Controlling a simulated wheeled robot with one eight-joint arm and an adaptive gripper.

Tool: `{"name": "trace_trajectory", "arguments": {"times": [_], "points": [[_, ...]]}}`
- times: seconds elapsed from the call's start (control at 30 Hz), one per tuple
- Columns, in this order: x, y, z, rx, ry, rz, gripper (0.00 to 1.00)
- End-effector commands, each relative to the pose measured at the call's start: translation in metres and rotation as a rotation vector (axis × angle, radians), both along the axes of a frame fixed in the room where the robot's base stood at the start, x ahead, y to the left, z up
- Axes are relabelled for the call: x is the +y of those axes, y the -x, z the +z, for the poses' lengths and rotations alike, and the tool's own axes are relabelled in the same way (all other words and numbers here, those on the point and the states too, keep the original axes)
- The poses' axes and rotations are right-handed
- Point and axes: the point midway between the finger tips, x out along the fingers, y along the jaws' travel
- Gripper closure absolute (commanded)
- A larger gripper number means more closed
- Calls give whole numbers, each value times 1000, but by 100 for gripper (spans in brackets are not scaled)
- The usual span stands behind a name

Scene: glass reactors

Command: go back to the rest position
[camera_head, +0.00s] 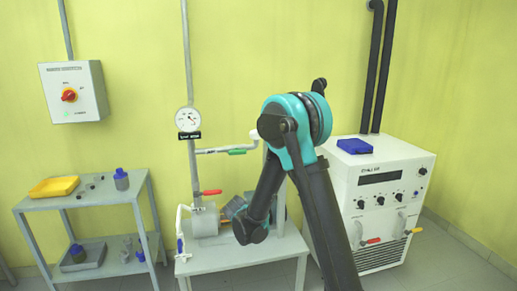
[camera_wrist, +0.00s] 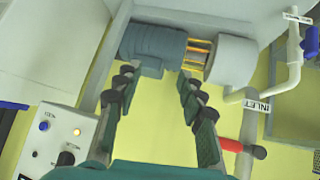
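My gripper (camera_wrist: 158,82) is open in the wrist view, its two dark jointed fingers well apart, with only yellow wall between them. A pump with a grey-green motor (camera_wrist: 153,45) and a pale round housing (camera_wrist: 232,60) lies beyond the fingertips, and I cannot tell that they touch it. In the head view my teal and black arm (camera_head: 290,130) is folded in front of the white bench (camera_head: 245,252). The gripper cannot be made out clearly there.
The pump housing (camera_head: 205,221) sits on the bench near a red valve handle (camera_head: 211,192) and a gauge (camera_head: 188,119). A white control cabinet (camera_head: 375,200) with a blue box (camera_head: 355,146) stands right. A grey shelf cart (camera_head: 90,199) with a yellow tray (camera_head: 54,187) stands left.

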Motion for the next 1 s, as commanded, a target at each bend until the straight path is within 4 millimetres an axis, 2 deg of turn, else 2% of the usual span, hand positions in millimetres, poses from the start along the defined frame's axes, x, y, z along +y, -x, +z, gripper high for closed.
{"name": "trace_trajectory", "arguments": {"times": [0.03, 0.2, 0.37, 0.5, 0.73, 0.9, 1.0], "points": [[-24, 9, 10, 24, 4, -15, 60], [-87, 45, 32, 108, 14, -40, 60], [-139, 89, 46, 184, 13, -56, 60], [-176, 133, 53, 247, 2, -61, 60], [-221, 212, 54, 340, -32, -58, 60], [-240, 269, 46, 395, -66, -44, 60], [-244, 294, 41, 417, -85, -34, 60]]}}
